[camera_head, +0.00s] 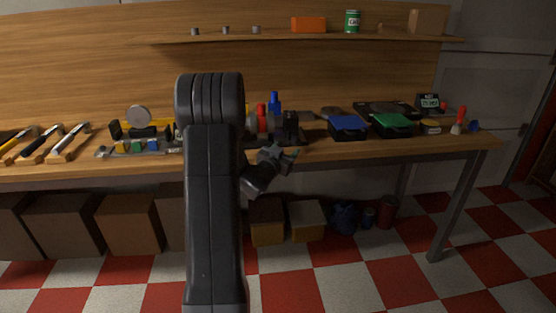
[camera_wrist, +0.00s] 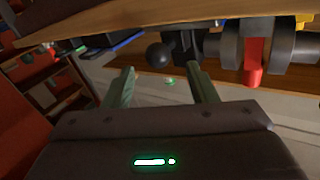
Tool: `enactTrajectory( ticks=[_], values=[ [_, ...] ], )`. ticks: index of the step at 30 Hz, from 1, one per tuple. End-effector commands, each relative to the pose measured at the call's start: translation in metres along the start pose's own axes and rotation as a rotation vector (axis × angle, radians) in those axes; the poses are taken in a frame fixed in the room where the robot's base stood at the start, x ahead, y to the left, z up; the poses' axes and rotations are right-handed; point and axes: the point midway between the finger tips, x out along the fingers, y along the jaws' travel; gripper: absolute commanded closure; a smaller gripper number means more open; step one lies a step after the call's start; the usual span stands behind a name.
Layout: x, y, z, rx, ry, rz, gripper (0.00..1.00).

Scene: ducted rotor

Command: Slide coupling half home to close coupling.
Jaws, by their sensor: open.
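My gripper (camera_wrist: 165,82) is open and empty, its two greenish fingers apart. It also shows in the head view (camera_head: 284,155), just in front of the bench edge. The wrist view looks inverted. There, a coupling with thick grey discs (camera_wrist: 283,48) and a red upright piece (camera_wrist: 253,62) is beyond the right finger. A dark block (camera_wrist: 187,45) and a black ball knob (camera_wrist: 159,55) lie beyond the fingers, apart from them. I cannot tell whether the coupling halves touch.
The wooden bench (camera_head: 340,153) holds a blue-topped box (camera_head: 348,128), a green-topped box (camera_head: 393,125) and tools (camera_head: 68,142) at left. A blue upright piece (camera_head: 274,103) stands by the coupling. The checkered floor in front is clear.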

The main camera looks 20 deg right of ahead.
Motion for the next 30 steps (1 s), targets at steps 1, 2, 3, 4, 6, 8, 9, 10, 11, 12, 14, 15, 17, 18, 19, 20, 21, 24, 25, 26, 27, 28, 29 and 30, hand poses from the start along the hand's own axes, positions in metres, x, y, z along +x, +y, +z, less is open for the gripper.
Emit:
enactTrajectory(
  ticks=[1, 2, 3, 4, 6, 8, 9, 10, 11, 12, 14, 15, 17, 18, 19, 20, 21, 24, 25, 26, 27, 28, 29, 30],
  values=[
    [-0.012, -0.001, 0.001, -0.001, -0.002, -0.002, 0.48],
    [-0.019, 0.0, 0.0, -0.001, -0.002, -0.002, 0.48],
    [-0.027, -0.001, 0.0, -0.001, -0.001, -0.002, 0.48],
    [-0.033, -0.001, 0.001, -0.001, -0.002, -0.002, 0.48],
    [-0.045, 0.0, 0.0, -0.001, -0.001, -0.001, 0.48],
    [-0.054, -0.001, 0.001, -0.001, -0.002, -0.002, 0.48],
    [-0.058, -0.001, 0.001, 0.0, -0.001, -0.002, 0.48],
    [-0.061, 0.0, 0.001, -0.001, -0.001, -0.001, 0.48],
    [-0.063, 0.0, 0.001, -0.001, -0.001, -0.001, 0.48],
    [-0.066, 0.0, 0.001, -0.001, -0.001, 0.0, 0.48],
    [-0.068, 0.0, 0.001, 0.0, -0.001, 0.0, 0.48],
    [-0.069, 0.0, 0.0, 0.0, -0.001, 0.001, 0.48],
    [-0.069, 0.001, 0.0, 0.0, -0.001, 0.001, 0.48],
    [-0.069, 0.001, 0.0, 0.0, 0.0, 0.001, 0.48],
    [-0.069, 0.001, 0.0, 0.0, 0.0, 0.001, 0.48],
    [-0.069, 0.001, 0.0, 0.0, -0.001, 0.001, 0.48],
    [-0.069, 0.001, 0.0, 0.0, -0.001, 0.001, 0.48],
    [-0.069, 0.0, 0.0, 0.0, -0.001, 0.001, 0.48],
    [-0.069, 0.0, 0.001, 0.0, -0.001, 0.001, 0.48],
    [-0.069, 0.0, 0.001, 0.0, -0.001, 0.001, 0.48],
    [-0.069, 0.0, 0.001, 0.0, -0.001, 0.001, 0.48],
    [-0.069, 0.0, 0.001, 0.0, -0.001, 0.001, 0.48],
    [-0.068, 0.0, 0.001, 0.0, -0.001, 0.001, 0.48],
    [-0.067, 0.001, 0.001, 0.0, -0.001, 0.001, 0.48]
  ],
)
